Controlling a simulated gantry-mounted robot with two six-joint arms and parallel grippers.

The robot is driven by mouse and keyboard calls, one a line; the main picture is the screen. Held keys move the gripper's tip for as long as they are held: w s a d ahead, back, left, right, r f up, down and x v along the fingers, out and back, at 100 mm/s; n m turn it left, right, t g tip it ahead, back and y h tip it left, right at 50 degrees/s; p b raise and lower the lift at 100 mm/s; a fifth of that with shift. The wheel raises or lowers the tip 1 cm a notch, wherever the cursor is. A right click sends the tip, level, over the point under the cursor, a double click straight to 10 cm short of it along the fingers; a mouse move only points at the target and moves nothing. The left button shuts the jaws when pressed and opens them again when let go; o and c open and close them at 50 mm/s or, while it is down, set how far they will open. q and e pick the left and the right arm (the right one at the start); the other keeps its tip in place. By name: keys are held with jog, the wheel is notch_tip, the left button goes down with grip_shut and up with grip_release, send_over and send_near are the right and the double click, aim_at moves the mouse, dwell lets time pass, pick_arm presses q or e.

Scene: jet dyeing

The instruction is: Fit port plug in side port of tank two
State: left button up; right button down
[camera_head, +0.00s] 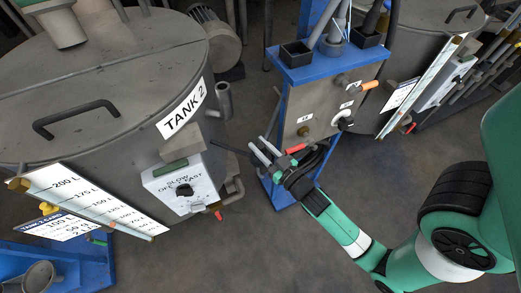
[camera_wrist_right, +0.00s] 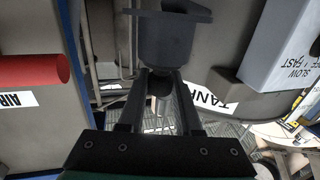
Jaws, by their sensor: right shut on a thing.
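Tank two (camera_head: 110,75), a grey steel vessel labelled TANK 2, fills the left of the head view. A short grey pipe stub (camera_head: 224,99) stands out from its right side; I cannot tell for certain whether it is the side port. My right gripper (camera_head: 266,152) is between the tank and the blue-framed stand. In the right wrist view, my right gripper (camera_wrist_right: 160,85) is shut on a dark grey flanged piece, apparently the port plug (camera_wrist_right: 170,38), held at the fingertips and apart from the tank. My left gripper is not in view.
A blue-framed stand (camera_head: 325,100) with valves is just right of my gripper. A SLOW/FAST control box (camera_head: 178,187) and a slanted level gauge (camera_head: 90,203) are on the tank's front. A red cylinder (camera_wrist_right: 30,69) is at the left of the wrist view. Open floor lies in front.

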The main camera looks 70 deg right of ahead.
notch_tip(320, 180, up, 10)
jog(key=p, duration=0.8)
jog(key=shift+r, duration=0.1)
notch_tip(320, 180, up, 8)
jog(key=p, duration=0.9)
send_over(260, 145)
jog(key=a+x, duration=0.1)
jog(key=x, duration=0.4)
jog(key=w+d+r+p, duration=0.3)
jog(key=w+r+p, duration=0.5)
jog(key=r+p, duration=0.1)
jog(key=shift+w+d+r, duration=0.15)
jog(key=shift+d+r, duration=0.2)
jog(key=shift+r, duration=0.55)
jog(key=shift+f, duration=0.1)
notch_tip(260, 145, down, 6)
jog(key=b, duration=0.6)
jog(key=shift+f+b, duration=1.85)
jog(key=shift+b, duration=0.3)
